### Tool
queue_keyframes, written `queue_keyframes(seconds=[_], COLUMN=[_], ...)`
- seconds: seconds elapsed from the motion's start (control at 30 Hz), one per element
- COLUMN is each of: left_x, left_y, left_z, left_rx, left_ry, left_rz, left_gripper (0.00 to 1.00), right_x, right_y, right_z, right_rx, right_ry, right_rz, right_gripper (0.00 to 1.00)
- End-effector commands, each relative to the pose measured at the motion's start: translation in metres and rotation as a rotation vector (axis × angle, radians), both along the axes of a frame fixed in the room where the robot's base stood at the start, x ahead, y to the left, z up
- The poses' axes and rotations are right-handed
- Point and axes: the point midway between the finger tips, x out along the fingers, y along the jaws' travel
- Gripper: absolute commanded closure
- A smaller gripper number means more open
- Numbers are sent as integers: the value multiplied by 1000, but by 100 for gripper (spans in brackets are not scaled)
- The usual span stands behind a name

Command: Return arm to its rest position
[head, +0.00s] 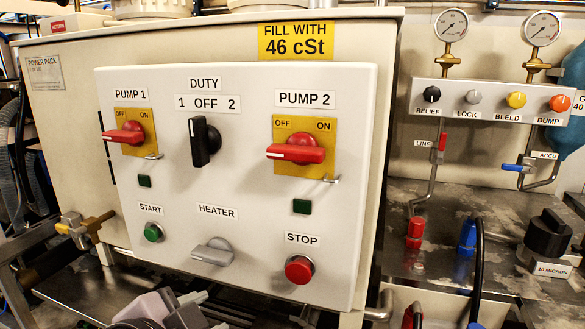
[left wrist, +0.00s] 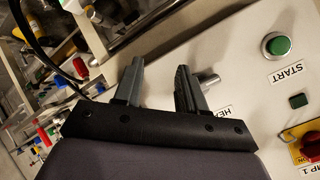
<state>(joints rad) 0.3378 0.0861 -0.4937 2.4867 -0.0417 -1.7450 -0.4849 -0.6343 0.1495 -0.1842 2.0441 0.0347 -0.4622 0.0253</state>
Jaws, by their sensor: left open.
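The control panel (head: 340,210) fills the middle of the head view. My left gripper (head: 208,310) shows at the bottom edge, low in front of the panel and below the grey heater knob (head: 212,252). In the left wrist view my left gripper (left wrist: 160,72) has its two fingers apart, with nothing between them. The panel's lower part lies behind it there, with the green start button (left wrist: 277,45) to the right. The heater label is partly hidden behind a finger. My right gripper is in neither view.
The red stop button (head: 299,269), red pump 1 switch (head: 124,134), red pump 2 switch (head: 296,150) and black duty knob (head: 203,140) stick out from the panel. A brass valve (head: 85,229) stands at left. Gauges, valves and a black filter knob (head: 548,233) stand at right.

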Motion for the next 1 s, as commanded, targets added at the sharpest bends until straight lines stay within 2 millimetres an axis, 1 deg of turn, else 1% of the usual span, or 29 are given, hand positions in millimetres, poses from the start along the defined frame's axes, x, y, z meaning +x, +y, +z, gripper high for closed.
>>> queue_keyframes(seconds=[0.03, 0.07, 0.1, 0.17, 0.2, 0.27, 0.3, 0.37, 0.4, 0.47, 0.5, 0.6, 0.77, 0.8, 0.83, 0.9, 1.0], left_x=[-5, -8, -13, -22, -29, -40, -49, -64, -74, -91, -102, -129, -174, -180, -171, -159, -145], left_y=[8, 12, 18, 27, 33, 43, 49, 58, 65, 74, 80, 94, 115, 118, 114, 110, 103], left_z=[-24, -36, -52, -75, -91, -113, -128, -149, -163, -181, -193, -217, -247, -252, -255, -263, -274], left_rx=[-36, -57, -85, -123, -146, -180, -198, -226, -242, -262, -272, -291, -305, -310, -326, -354, -397], left_ry=[72, 107, 154, 221, 268, 334, 378, 442, 483, 540, 576, 653, 758, 769, 740, 692, 628], left_rz=[40, 63, 98, 149, 185, 241, 280, 340, 380, 440, 478, 570, 706, 728, 709, 683, 648], left_gripper=[60, 60, 60, 60, 60, 60, 60, 60, 60, 60, 60, 60, 60, 60, 60, 60, 60], right_x=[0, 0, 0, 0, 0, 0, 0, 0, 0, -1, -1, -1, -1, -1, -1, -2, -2], right_y=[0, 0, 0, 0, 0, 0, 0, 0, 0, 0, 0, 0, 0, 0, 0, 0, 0], right_z=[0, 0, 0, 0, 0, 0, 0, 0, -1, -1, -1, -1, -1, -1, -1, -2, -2], right_rx=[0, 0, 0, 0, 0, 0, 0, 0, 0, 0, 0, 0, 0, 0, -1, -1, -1], right_ry=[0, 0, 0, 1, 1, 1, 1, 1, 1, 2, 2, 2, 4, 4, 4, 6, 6], right_rz=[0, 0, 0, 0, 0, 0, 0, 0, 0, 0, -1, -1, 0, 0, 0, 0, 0], right_gripper=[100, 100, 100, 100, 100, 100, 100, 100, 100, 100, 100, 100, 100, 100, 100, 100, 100])
